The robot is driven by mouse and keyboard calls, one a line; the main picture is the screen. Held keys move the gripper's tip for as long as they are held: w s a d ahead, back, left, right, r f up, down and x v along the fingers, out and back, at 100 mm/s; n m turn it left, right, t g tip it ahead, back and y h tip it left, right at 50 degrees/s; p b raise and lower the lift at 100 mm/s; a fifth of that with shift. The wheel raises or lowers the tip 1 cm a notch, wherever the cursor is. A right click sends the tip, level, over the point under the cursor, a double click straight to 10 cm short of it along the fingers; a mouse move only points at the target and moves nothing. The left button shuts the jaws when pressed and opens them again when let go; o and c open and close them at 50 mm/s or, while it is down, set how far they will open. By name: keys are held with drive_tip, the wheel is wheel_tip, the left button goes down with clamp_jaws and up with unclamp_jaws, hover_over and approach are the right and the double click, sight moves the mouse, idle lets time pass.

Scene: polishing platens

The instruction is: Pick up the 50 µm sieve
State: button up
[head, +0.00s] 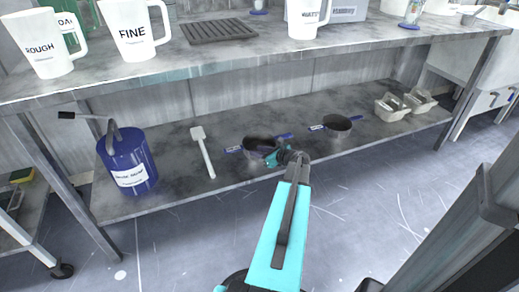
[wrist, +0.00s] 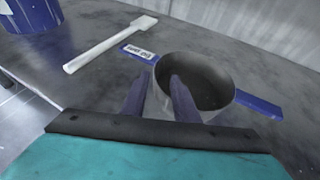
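Two round metal sieves with blue handles sit on the lower shelf. The left sieve (head: 260,144) is beside my gripper (head: 285,158) in the head view, partly hidden by it. The right sieve (head: 338,124) stands further right, apart from my gripper. In the wrist view the near sieve (wrist: 208,85) has a blue tab with a white label, too blurred to read surely; I cannot tell which sieve is 50 µm. My gripper (wrist: 158,85) has its two fingers apart, with the sieve's near wall showing between them. The right fingertip overlaps the rim; contact is unclear.
A white spatula (head: 203,150) and a blue bucket (head: 127,165) are left of the sieves. Pale moulded trays (head: 405,104) lie at the shelf's right end. The upper tabletop (head: 200,62) with white jugs overhangs the shelf (head: 185,192).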

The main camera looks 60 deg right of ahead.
drive_tip(key=shift+w+f, duration=0.1)
drive_tip(key=shift+w, duration=0.15)
drive_tip(key=shift+w+d+f, duration=0.1)
drive_tip(key=shift+b+x, duration=1.25)
drive_tip(key=shift+x, duration=0.65)
drive_tip(key=shift+w+d+f, duration=0.15)
drive_tip(key=shift+w+f, duration=0.15)
drive_tip(key=shift+w, duration=0.15)
clamp_jaws()
